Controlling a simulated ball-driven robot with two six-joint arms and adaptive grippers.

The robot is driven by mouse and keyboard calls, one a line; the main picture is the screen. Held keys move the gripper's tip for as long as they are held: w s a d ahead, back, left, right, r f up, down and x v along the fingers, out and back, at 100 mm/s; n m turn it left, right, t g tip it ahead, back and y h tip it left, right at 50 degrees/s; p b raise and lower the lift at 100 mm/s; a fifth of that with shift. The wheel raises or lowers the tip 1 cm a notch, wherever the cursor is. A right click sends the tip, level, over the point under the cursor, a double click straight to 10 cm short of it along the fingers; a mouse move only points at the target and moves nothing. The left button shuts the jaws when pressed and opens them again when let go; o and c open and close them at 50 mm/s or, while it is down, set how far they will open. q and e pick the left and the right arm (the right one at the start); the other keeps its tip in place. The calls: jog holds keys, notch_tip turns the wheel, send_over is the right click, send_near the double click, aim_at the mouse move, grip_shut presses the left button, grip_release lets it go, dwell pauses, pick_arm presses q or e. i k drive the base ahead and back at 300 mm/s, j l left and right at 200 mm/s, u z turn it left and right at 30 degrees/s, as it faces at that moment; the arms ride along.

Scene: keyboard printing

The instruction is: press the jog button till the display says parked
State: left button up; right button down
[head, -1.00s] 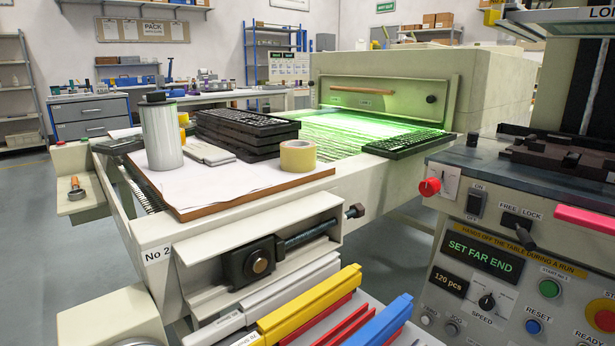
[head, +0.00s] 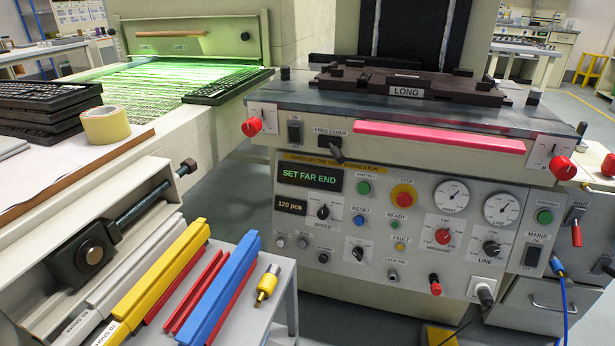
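The display (head: 308,177) on the front panel of the printing machine reads SET FAR END in green letters. Below it a second small display (head: 291,206) reads 120 pcs. The jog button (head: 303,242) looks like the right one of two small grey buttons at the panel's lower left; its label is too small to read clearly now. The other small grey button (head: 280,242) sits just left of it. Neither of my grippers is in view.
A green start button (head: 364,187), yellow-ringed red stop (head: 403,196) and blue reset button (head: 358,220) share the panel. A side table (head: 265,318) with yellow, red and blue bars stands in front left. The conveyor (head: 150,95) glows green behind.

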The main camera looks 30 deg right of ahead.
aim_at(302, 243)
jog(key=k+l+z, duration=0.1)
jog(key=l+z, duration=0.3)
jog(key=k+l+z, duration=0.1)
jog(key=l+z, duration=0.65)
